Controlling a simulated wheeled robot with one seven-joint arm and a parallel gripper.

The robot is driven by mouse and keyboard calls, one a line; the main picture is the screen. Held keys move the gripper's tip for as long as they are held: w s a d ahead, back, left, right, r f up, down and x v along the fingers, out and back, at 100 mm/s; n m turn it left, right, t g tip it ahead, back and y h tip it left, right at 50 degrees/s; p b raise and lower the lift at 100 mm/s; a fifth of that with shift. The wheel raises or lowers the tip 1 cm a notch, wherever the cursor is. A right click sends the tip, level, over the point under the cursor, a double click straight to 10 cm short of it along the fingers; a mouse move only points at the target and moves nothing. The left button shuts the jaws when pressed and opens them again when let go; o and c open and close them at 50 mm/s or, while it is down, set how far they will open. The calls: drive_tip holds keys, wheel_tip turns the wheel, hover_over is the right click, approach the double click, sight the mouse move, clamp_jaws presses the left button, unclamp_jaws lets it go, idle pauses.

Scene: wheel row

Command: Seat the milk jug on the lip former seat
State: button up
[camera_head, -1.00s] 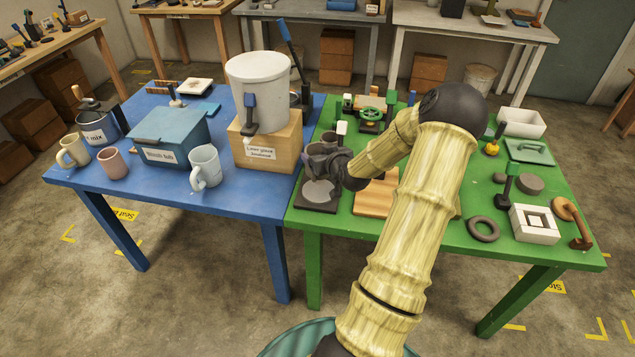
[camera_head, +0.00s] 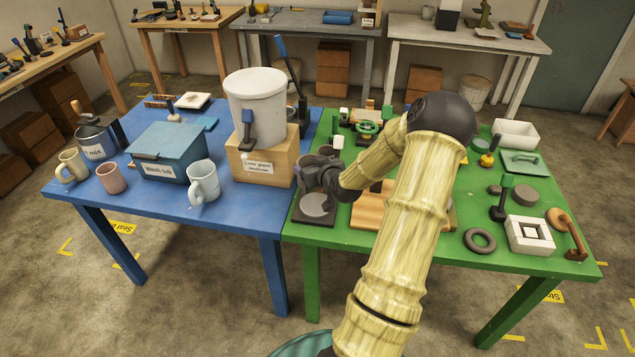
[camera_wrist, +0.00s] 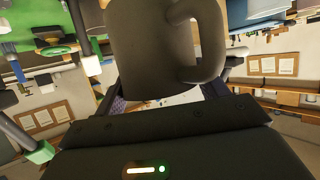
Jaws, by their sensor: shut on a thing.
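My gripper (camera_head: 322,177) is above the near left part of the green table. In the wrist view, it is shut on a dark grey-brown jug (camera_wrist: 150,50), whose curved handle is on the right. The jug (camera_head: 318,160) is mostly hidden behind the gripper in the head view. Below it lies a dark square base with a round grey disc (camera_head: 316,206), which looks like the lip former seat, though I read no label on it. The jug appears held above this base, apart from it; the exact gap is unclear.
A wooden board (camera_head: 371,210) lies right of the base, partly behind my arm. A wooden block (camera_head: 262,168) bearing a white bucket (camera_head: 257,100) stands close on the left. A grey ring (camera_head: 480,240) and a white block (camera_head: 530,235) are at the right.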

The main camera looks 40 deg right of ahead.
drive_tip(key=w+a+f+y, duration=0.1)
drive_tip(key=a+f, duration=0.2)
drive_tip(key=a, duration=0.3)
drive_tip(key=w+a+f+n, duration=0.1)
drive_tip(key=a+f, duration=0.1)
drive_tip(key=a, duration=0.3)
drive_tip(key=w+a+f+y, duration=0.1)
drive_tip(key=a+f, duration=0.2)
drive_tip(key=a, duration=0.3)
drive_tip(key=s+a+f, duration=0.2)
drive_tip(key=a+f, duration=0.1)
drive_tip(key=a, duration=0.4)
drive_tip(key=s+a+f+n+y, duration=0.1)
drive_tip(key=s+a+f, duration=0.2)
drive_tip(key=a, duration=0.5)
drive_tip(key=shift+a+f+n+t, duration=0.15)
drive_tip(key=shift+f+n+t, duration=0.15)
drive_tip(key=shift+f, duration=0.15)
drive_tip(key=shift+w, duration=0.1)
